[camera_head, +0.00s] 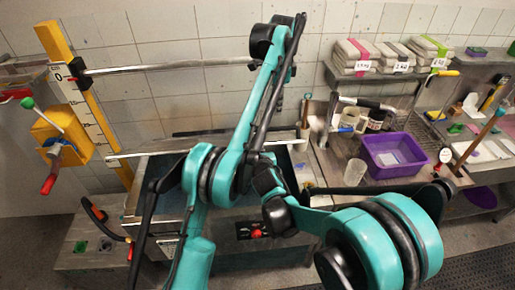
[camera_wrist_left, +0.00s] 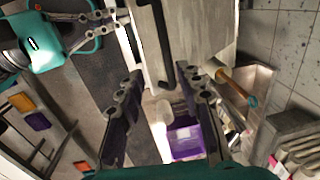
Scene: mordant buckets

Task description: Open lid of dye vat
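The dye vat (camera_head: 265,255) stands at the middle of the head view, largely hidden behind my arms. In the left wrist view a pale grey panel, which looks like its lid (camera_wrist_left: 205,35), carries a dark bar handle (camera_wrist_left: 160,45). My left gripper (camera_head: 268,185) is over the vat in the head view, its tips hard to make out. In the left wrist view my left gripper (camera_wrist_left: 160,85) has its two fingers spread, with the handle's end between or just beyond them. Contact cannot be told. My right gripper (camera_wrist_left: 115,18) shows at the upper left there; its opening is unclear.
A purple tub (camera_head: 393,155) sits on the bench to the right, beside a clear beaker (camera_head: 354,172). Folded cloth stacks (camera_head: 355,55) lie on the shelf above. A yellow post (camera_head: 85,95) with a scale and a yellow box (camera_head: 62,135) stand at the left.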

